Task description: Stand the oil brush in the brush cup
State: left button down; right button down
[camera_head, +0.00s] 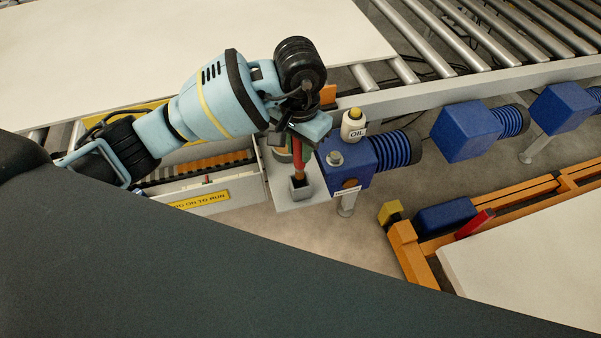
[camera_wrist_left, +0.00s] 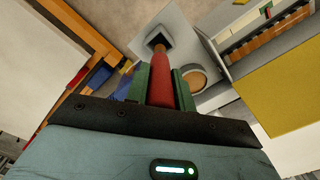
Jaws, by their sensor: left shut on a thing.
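The oil brush has a red handle (camera_head: 298,152) and points down from my left gripper (camera_head: 293,136), which is shut on it. In the left wrist view, the red handle (camera_wrist_left: 164,78) lies between the two green finger pads of the left gripper (camera_wrist_left: 162,92). The brush cup (camera_head: 301,189) is a small grey square cup on a light plate, directly below the brush; it also shows in the left wrist view (camera_wrist_left: 158,35). The brush's brown lower end meets the cup's dark opening in both views. I cannot tell how deep it is inside. My right gripper is out of view.
A round tan-topped container (camera_wrist_left: 194,79) sits close beside the gripper. A roller conveyor (camera_head: 480,40) runs behind. A yellow-labelled housing (camera_head: 205,200) lies left.

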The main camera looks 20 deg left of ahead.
aim_at(300, 167)
pick_arm(q)
jog(key=shift+f, duration=3.35)
jog(key=shift+f, duration=0.15)
jog(key=c, duration=1.2)
grip_release()
notch_tip(300, 167, up, 12)
jog(key=shift+r, duration=0.15)
